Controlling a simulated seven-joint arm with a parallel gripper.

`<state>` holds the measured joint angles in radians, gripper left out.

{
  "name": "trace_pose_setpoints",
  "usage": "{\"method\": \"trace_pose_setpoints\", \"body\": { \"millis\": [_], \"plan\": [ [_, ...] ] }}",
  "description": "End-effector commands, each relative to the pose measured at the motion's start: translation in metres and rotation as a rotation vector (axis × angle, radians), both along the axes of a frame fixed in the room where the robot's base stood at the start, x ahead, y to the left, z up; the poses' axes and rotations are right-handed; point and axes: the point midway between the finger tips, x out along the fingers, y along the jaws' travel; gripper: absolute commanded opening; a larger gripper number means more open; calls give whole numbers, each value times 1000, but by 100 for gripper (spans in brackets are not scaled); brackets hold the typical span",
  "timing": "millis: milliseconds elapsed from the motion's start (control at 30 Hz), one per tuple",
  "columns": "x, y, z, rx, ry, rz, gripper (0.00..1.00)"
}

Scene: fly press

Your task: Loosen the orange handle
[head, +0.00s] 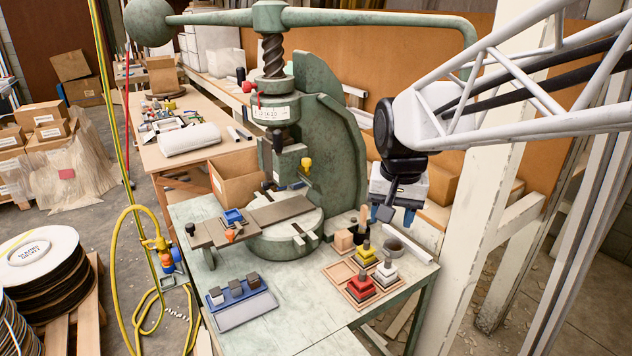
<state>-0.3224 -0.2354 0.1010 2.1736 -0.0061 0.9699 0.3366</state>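A small orange handle (230,235) sits at the front left of the fly press, on the edge of a flat grey-brown plate beside the round bed. It looks like a short knob, and its fixing below is too small to make out. My gripper (396,214) hangs to the right of the press, above the back right of the bench and well away from the handle. Its two fingers point down and stand apart with nothing between them. The green fly press (338,150) stands between my gripper and the far bench.
A yellow knob (306,163) is on the press. A blue block holder (240,304) and a wooden tray (335,271) with coloured stacks lie in front. The bench's front middle is clear.

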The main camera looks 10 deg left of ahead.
Motion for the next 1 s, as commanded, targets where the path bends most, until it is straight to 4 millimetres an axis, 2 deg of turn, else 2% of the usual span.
{"method": "trace_pose_setpoints", "body": {
  "millis": [33, 200, 500, 733, 1000],
  "plan": [
    [9, 14, -2, 0, 7, 4, 52],
    [36, 58, -7, -1, 26, 7, 52],
    [75, 143, -24, -4, 57, 10, 52],
    [96, 215, -43, -9, 78, 11, 52],
    [109, 304, -73, -21, 103, 14, 52]
  ]
}}
